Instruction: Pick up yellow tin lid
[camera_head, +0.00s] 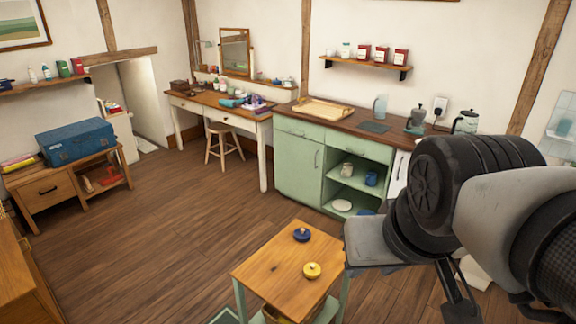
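The yellow tin lid (312,271) is a small round disc with a knob on top. It lies on the wooden top of a small table (267,272) with pale green legs, near the right side of that top. A similar dark blue lid (301,235) lies behind it, a short way apart. My arm fills the right of the view. Dark slim parts that look like my gripper (456,295) hang below it at the lower right, to the right of the table and apart from the yellow lid. Its fingertips are not clear, so its opening cannot be read.
A green cabinet (297,168) with a wooden counter and open shelves stands behind the small table. A desk (196,101) and stool (223,133) are at the back. A blue toolbox (76,142) sits on a low bench at left. The floor left of the table is clear.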

